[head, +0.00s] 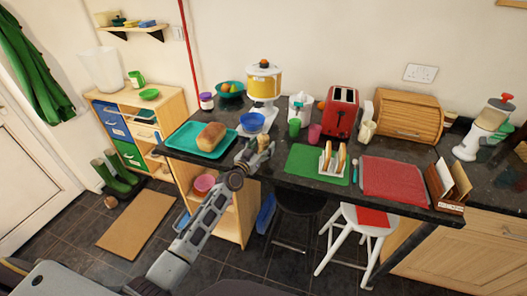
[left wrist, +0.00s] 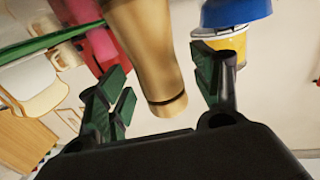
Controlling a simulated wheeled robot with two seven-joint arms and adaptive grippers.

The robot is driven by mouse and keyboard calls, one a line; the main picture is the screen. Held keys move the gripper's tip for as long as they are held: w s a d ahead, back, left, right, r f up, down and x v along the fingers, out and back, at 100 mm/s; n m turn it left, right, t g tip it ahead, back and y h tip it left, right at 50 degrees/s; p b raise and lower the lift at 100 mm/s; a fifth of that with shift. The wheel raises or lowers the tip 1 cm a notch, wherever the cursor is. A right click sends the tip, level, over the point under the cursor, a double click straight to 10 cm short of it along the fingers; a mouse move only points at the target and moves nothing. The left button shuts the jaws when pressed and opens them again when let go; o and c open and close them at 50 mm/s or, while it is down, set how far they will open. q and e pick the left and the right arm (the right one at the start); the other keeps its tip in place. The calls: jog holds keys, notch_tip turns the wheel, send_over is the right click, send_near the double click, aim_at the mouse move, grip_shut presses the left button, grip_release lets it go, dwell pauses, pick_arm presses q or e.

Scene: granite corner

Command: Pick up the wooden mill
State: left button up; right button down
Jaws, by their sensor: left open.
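The wooden mill (head: 263,142) is a small tan shape at the front edge of the dark counter in the head view, partly hidden by my left gripper (head: 255,156). In the left wrist view the mill (left wrist: 147,45) is large, pale wood with a dark ring near its lower end in the picture. It lies between the spread green-padded fingers of my left gripper (left wrist: 163,85), with gaps visible on both sides. The gripper is open and holds nothing. The mill's other end is cut off by the top of that view. My right gripper is not in view.
Near the mill are a teal tray (head: 182,147) with a bread loaf (head: 211,136), a blue bowl (head: 251,122), a white-and-yellow dispenser (head: 264,88) and green (head: 294,128) and pink (head: 314,132) cups. A green mat (head: 303,170) with a toast rack lies to the right.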

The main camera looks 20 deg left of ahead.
pick_arm(q)
jog(key=shift+c, duration=0.2)
jog(key=c, duration=1.1)
jog(key=shift+c, duration=0.4)
jog(key=shift+r, duration=0.2)
jog(key=shift+r, duration=0.5)
jog(key=shift+r+p, duration=0.75)
jog(key=shift+r, duration=3.6)
